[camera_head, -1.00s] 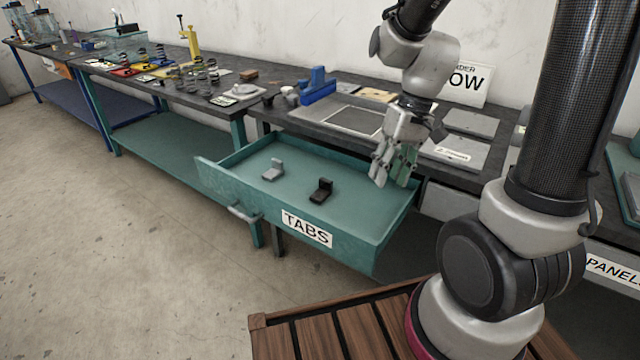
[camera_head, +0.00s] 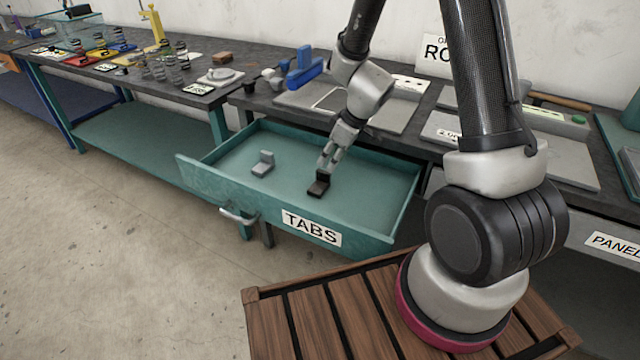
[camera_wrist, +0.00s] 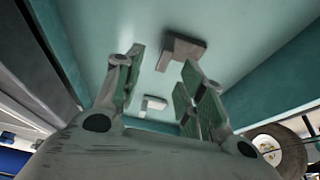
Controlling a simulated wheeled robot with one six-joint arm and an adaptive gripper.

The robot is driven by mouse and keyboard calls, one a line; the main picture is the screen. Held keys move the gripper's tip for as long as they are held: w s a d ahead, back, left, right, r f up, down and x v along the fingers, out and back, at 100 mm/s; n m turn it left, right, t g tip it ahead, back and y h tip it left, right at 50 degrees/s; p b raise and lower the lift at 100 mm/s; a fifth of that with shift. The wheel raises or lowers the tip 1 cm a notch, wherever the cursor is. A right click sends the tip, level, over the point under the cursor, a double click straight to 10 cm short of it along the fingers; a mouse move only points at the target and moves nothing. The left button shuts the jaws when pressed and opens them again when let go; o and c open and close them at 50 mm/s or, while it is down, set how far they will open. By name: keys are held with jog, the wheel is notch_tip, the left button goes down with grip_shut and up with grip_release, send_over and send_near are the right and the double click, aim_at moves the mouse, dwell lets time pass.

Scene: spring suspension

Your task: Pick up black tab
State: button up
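The black tab (camera_head: 319,185) is an L-shaped piece lying on the floor of the open teal drawer labelled TABS (camera_head: 400,205). It also shows in the wrist view (camera_wrist: 183,50), just beyond my fingertips and a little to the right of the gap's middle. A grey tab (camera_head: 263,164) lies to its left in the drawer, and appears farther off in the wrist view (camera_wrist: 153,104). My gripper (camera_head: 330,158) is inside the drawer, close above the black tab. Its green-padded fingers (camera_wrist: 160,80) are apart with nothing between them. Whether a finger touches the tab is unclear.
The drawer's side walls and front wall (camera_head: 250,205) surround my gripper. The dark workbench (camera_head: 240,97) behind holds a blue fixture (camera_head: 303,68), flat grey panels and several springs. The drawer floor right of the black tab is clear.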

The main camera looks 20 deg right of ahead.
aim_at(324, 171)
jog(key=x, duration=0.5)
jog(key=shift+s+a+f, duration=0.15)
jog(key=shift+a, duration=0.05)
grip_shut()
